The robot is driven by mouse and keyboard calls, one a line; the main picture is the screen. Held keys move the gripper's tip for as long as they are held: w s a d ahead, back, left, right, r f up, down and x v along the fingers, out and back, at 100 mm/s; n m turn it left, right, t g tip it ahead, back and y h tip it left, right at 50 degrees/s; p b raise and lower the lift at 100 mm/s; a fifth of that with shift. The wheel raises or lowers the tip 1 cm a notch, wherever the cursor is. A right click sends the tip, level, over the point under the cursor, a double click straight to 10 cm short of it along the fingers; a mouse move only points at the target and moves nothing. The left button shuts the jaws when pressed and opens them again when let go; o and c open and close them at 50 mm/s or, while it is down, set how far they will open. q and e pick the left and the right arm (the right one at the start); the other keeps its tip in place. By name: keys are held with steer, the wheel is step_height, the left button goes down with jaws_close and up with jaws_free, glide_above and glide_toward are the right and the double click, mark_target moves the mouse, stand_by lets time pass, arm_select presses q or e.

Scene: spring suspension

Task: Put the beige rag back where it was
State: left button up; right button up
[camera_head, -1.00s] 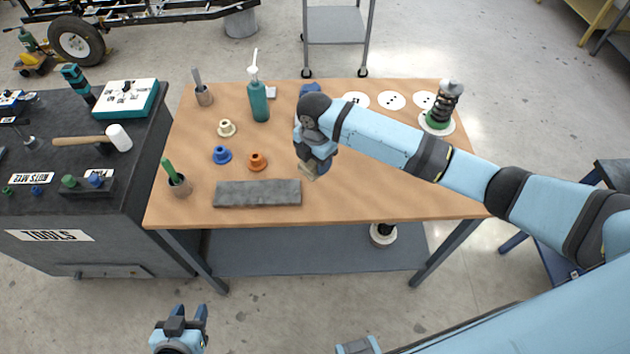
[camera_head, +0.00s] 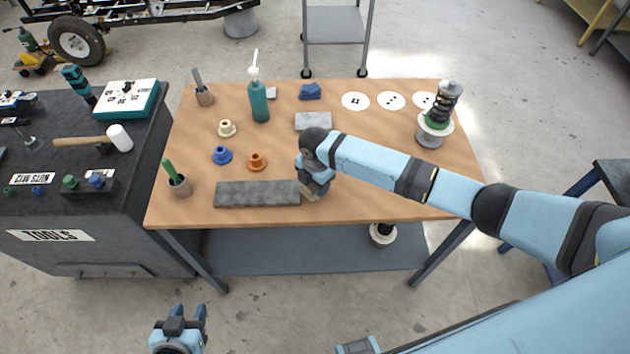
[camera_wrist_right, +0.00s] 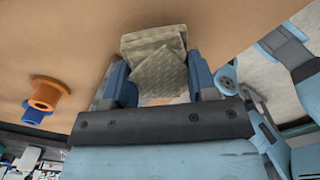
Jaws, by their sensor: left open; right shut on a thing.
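The beige rag (camera_wrist_right: 155,62) is folded and sits between the two blue fingers of my right gripper (camera_wrist_right: 160,84) in the right wrist view. In the head view, only a small part of the rag (camera_head: 308,197) shows below my right gripper (camera_head: 315,185). That gripper is shut on the rag over the front middle of the wooden table, close to the right end of a long grey pad (camera_head: 257,194). I cannot tell whether the rag touches the tabletop. My left gripper (camera_head: 188,315) is open and empty, in front of the table over the floor.
An orange flanged bushing (camera_head: 257,161) stands behind the grey pad, with blue and cream ones nearby. A grey block (camera_head: 313,121) and a blue rag-like thing (camera_head: 310,91) lie farther back. A spring assembly (camera_head: 440,107) stands at the right. The wooden table (camera_head: 400,207) is clear at front right.

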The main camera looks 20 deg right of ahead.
steer(key=shift+f, duration=0.35)
steer(key=o, duration=1)
steer(key=shift+c, duration=0.2)
steer(key=shift+r, duration=0.1)
